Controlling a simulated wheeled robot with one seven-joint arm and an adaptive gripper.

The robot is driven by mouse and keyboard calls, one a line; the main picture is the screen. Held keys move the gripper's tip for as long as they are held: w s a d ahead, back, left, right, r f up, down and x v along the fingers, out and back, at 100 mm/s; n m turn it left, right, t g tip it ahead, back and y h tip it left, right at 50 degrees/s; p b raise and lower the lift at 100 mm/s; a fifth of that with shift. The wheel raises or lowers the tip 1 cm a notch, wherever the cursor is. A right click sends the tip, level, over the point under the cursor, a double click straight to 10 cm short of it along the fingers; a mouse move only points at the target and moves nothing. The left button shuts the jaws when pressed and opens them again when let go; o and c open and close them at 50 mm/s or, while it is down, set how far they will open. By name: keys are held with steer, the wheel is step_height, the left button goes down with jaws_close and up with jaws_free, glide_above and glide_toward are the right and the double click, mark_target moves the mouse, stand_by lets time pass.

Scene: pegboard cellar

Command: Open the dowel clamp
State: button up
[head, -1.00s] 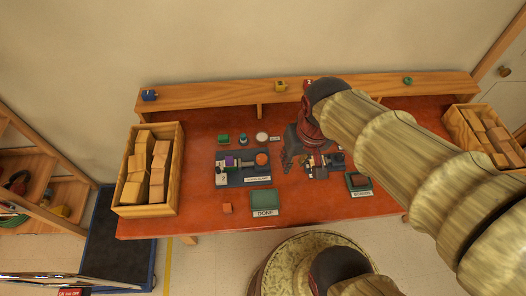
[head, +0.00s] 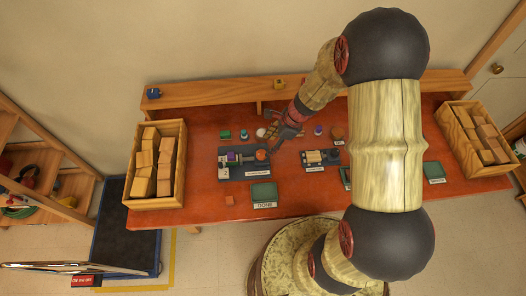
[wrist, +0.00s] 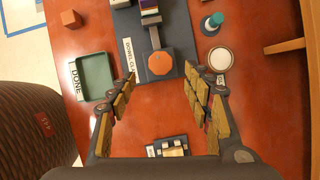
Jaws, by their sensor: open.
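The dowel clamp (head: 233,173) is a dark grey fixture on the left half of the red-brown bench, with its name on a white label. Its orange eight-sided knob (wrist: 160,64) sits at one end; in the head view the knob (head: 261,154) is at the right end. A purple block (wrist: 149,8) shows in the clamp, partly cut off by the frame. My gripper (wrist: 162,78) is open and empty. In the wrist view the knob lies between and just beyond the fingertips, apart from them. In the head view my gripper (head: 281,138) is just right of the knob.
A green DONE tray (head: 264,193) and an orange cube (head: 229,199) lie in front of the clamp. A second fixture (head: 320,157) is to the right. A white round disc (wrist: 220,59) and a teal bottle (wrist: 212,23) stand close by. Crates of blocks (head: 156,205) stand at both bench ends.

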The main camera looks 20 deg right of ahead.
mark_target(262, 153)
steer(key=shift+m, duration=0.3)
steer(key=b+x, duration=0.1)
steer(key=x, duration=0.7)
steer(key=shift+r, duration=0.1)
steer(key=shift+c, duration=0.8)
steer(key=c, duration=1)
